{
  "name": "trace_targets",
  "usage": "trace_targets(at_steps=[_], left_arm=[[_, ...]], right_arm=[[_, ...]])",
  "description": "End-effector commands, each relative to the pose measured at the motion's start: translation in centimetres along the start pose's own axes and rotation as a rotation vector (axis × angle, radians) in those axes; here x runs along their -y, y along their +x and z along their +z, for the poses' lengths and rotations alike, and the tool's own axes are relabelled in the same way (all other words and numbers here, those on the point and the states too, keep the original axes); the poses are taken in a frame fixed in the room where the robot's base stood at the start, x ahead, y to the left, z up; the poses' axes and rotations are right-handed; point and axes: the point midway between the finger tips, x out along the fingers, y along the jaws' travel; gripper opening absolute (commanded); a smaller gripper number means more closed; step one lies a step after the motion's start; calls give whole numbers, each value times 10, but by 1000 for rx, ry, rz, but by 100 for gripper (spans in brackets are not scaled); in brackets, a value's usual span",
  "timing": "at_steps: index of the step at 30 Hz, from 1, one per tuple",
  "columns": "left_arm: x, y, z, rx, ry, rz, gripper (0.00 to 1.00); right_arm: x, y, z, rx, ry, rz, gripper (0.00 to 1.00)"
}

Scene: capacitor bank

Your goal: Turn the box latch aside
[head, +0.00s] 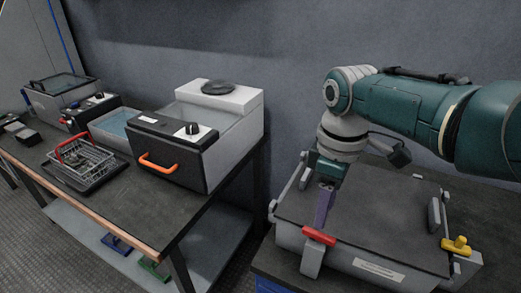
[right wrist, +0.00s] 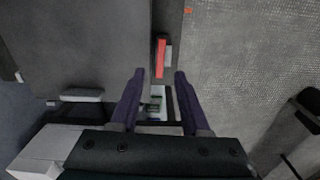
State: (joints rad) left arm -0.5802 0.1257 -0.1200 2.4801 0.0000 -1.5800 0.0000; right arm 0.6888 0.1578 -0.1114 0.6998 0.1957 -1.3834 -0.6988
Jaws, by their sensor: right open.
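A grey box (head: 345,262) with a dark flat lid (head: 375,215) stands on the right bench. A red latch (head: 319,236) sits at the lid's front left edge, on top of a grey block. It also shows in the right wrist view (right wrist: 161,58), just beyond the fingertips. My right gripper (head: 324,208) is above and just behind the red latch in the head view. In the right wrist view its two purple fingers (right wrist: 160,73) are apart with nothing held between them. Whether a finger touches the latch cannot be told. My left gripper is not in view.
A yellow knob (head: 456,246) stands at the box's front right corner, and grey clamps (head: 434,215) stand along its sides. A left bench holds a unit with an orange handle (head: 158,163) and a wire basket (head: 80,165). A gap separates the benches.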

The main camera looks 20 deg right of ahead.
Motion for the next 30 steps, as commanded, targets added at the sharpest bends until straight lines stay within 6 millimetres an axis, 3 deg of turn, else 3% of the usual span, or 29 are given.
trace_targets(at_steps=[1,3,9,24,30], left_arm=[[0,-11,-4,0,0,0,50],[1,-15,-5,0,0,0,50],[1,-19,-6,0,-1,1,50],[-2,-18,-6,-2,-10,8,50],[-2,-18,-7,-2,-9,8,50]], right_arm=[[0,-15,0,-1,0,1,46],[0,-24,0,-1,0,1,46],[0,-37,0,1,0,-1,46],[2,-36,1,1,2,1,46],[25,-19,15,-18,43,39,46]])
